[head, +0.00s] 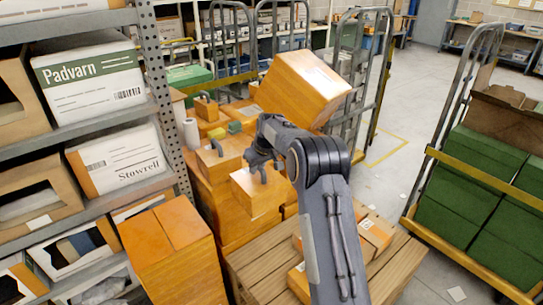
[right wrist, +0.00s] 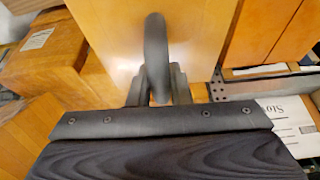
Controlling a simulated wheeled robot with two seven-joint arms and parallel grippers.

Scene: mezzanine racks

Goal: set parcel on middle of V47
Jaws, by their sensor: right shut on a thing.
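The parcel (head: 257,194) is a small light-brown box with a dark loop handle, near the middle of the head view. My right gripper (head: 258,163) is above it and shut on its handle. In the right wrist view the parcel (right wrist: 112,32) is under the fingers, and the dark handle (right wrist: 155,45) stands between the gripper's jaws (right wrist: 157,88). The parcel hangs in front of stacked brown cartons; I cannot tell whether it touches them. No V47 label is readable in either view. My left gripper is not in view.
A grey shelf rack (head: 163,100) with white and brown boxes stands at left. A tall brown carton (head: 178,262) is in front, beside a slatted wooden pallet (head: 262,268). A large tilted carton (head: 302,88) is behind my arm.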

